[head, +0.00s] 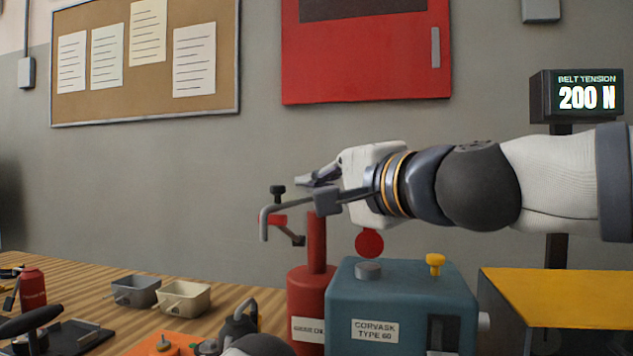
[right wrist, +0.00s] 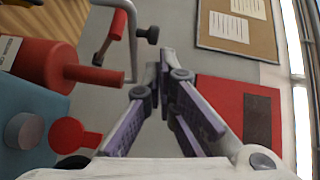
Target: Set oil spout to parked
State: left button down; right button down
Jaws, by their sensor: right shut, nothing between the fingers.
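The red oil can (head: 305,282) stands beside a blue-green machine box. The tube and lever also show at the top of the right wrist view (right wrist: 118,30).
The blue-green box (head: 400,300) bears a grey cap, a yellow knob and a red disc behind it. A yellow-topped block (head: 560,297) stands at right.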

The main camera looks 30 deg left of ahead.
pick_arm(q)
jog(key=shift+a, duration=0.4)
pick_arm(e)
jog(key=s+d, duration=0.2)
jog(key=s, duration=0.5)
jog(key=shift+s, duration=0.3)
pick_arm(q)
jog(key=shift+d, duration=0.1)
